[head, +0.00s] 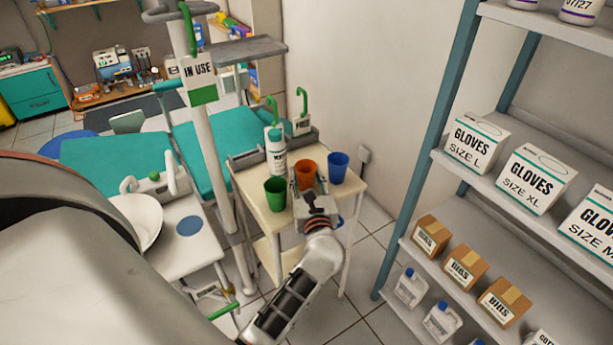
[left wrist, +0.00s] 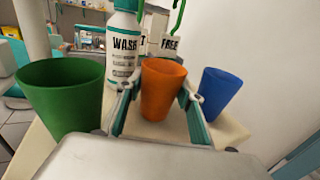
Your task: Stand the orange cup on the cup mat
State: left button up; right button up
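The orange cup (head: 305,174) stands upright on a small cream cart (head: 262,208), between a green cup (head: 275,193) and a blue cup (head: 338,167). My left gripper (head: 308,190) is at the orange cup. In the left wrist view its open fingers lie on either side of the orange cup (left wrist: 162,88), with small gaps showing beside it. A flat blue disc, which looks like the cup mat (head: 190,225), lies bare on the white surface (head: 180,258) to the left. My right gripper is not in view.
A white bottle marked WASH (head: 276,153) stands behind the cups. A pole with an IN USE sign (head: 198,70) rises between cart and white surface. A white bowl (head: 140,219) is beside the mat. Shelves with glove boxes (head: 477,142) stand at right.

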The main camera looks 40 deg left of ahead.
pick_arm(q)
jog(key=shift+c, duration=0.2)
jog(key=shift+r, duration=0.35)
notch_tip(320, 180, up, 3)
jog(key=p, duration=0.2)
jog(key=shift+r+p, duration=0.1)
jog(key=shift+p, duration=0.3)
notch_tip(320, 180, up, 6)
jog(key=p, duration=0.5)
notch_tip(320, 180, up, 10)
jog(key=p, duration=0.7)
send_over(306, 163)
jog(key=v, duration=0.3)
jog(key=shift+a, duration=0.3)
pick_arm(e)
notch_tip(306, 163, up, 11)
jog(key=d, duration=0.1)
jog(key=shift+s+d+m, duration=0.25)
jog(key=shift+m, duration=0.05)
